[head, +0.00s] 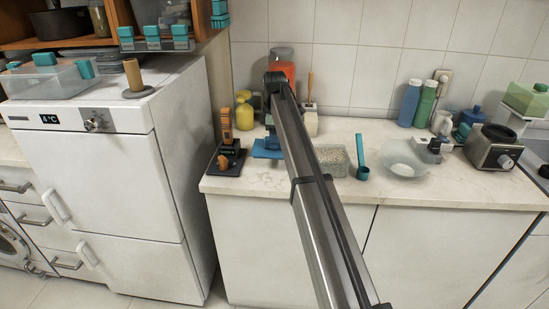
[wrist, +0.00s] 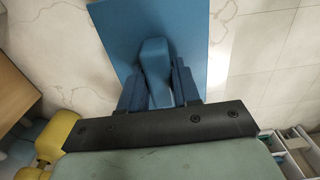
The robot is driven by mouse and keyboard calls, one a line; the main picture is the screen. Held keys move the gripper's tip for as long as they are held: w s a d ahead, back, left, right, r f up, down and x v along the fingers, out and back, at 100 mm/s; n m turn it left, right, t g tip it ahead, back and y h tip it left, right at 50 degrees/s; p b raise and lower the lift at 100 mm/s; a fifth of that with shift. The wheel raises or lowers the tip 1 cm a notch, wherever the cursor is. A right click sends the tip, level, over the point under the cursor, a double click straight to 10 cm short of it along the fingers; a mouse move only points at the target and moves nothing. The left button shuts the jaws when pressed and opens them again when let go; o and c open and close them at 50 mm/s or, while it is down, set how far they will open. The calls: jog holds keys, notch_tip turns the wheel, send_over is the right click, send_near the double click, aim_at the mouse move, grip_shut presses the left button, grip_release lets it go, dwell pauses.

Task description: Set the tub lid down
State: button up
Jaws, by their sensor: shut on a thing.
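The tub lid (wrist: 118,30) is a flat blue square with a raised handle (wrist: 155,60). In the wrist view my gripper (wrist: 157,82) is shut on this handle, a finger on each side. In the head view the lid (head: 266,154) is level, low at the counter's left part, below my gripper (head: 270,128). I cannot tell whether it touches the counter. A clear open tub (head: 333,162) of pale grains stands to the right, partly behind my arm.
A black stand with orange parts (head: 227,158) is close left of the lid. Yellow bottles (head: 243,112) and an orange canister (head: 283,70) stand behind. Right of the tub are a teal scoop (head: 361,160) and a glass bowl (head: 402,160). The front counter (head: 260,183) is clear.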

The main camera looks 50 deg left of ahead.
jog(key=shift+f, duration=3.25)
jog(key=shift+f, duration=0.2)
jog(key=o, duration=1.1)
jog(key=shift+c, duration=0.2)
jog(key=shift+r, duration=0.15)
notch_tip(320, 180, up, 12)
jog(key=shift+r, duration=0.1)
